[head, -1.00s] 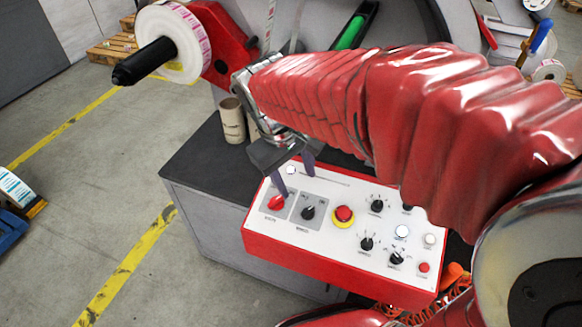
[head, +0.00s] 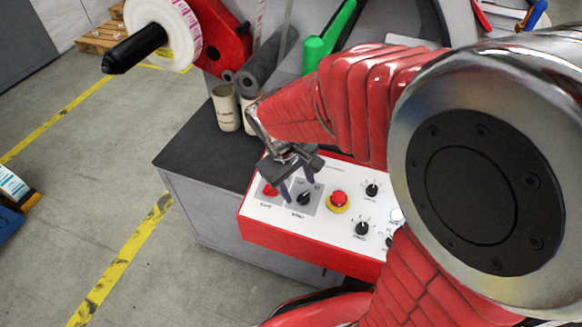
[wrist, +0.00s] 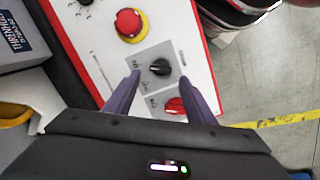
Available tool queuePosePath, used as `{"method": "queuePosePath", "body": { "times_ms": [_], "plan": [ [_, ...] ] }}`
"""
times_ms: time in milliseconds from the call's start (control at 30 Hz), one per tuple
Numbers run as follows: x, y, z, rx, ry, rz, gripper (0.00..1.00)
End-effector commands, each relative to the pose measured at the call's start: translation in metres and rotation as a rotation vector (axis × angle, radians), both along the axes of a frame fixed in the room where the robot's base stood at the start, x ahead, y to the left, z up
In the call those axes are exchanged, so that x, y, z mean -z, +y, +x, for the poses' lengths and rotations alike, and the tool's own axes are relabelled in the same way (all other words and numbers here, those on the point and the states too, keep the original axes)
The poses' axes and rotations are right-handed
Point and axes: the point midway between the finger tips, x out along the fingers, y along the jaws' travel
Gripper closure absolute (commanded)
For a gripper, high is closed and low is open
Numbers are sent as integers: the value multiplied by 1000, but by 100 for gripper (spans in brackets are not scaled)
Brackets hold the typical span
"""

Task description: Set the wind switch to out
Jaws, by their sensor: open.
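The wind switch appears to be the black rotary knob (head: 304,198) on a grey plate of the white-topped red control box (head: 300,240). In the wrist view the black knob (wrist: 160,68) lies between my fingertips. Its labels are too small to read surely. My gripper (head: 298,187) is open, its two dark fingers pointing down at the panel, one on each side of the knob. I cannot tell whether they touch it. A red knob (wrist: 175,105) on its own grey plate sits beside it, close to my gripper.
A red emergency button on a yellow ring (head: 339,201) stands just right of the black knob. More small black knobs (head: 361,228) lie beyond. Cardboard cores (head: 226,107) stand on the dark cabinet top behind. A label roll on a black spindle (head: 160,40) is at upper left.

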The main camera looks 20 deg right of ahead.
Motion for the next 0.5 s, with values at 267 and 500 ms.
{"method": "queuePosePath", "body": {
  "times_ms": [267,500],
  "plan": [
    [33,-8,3,1,2,0,50],
    [38,-9,3,1,0,0,50]
  ]
}}
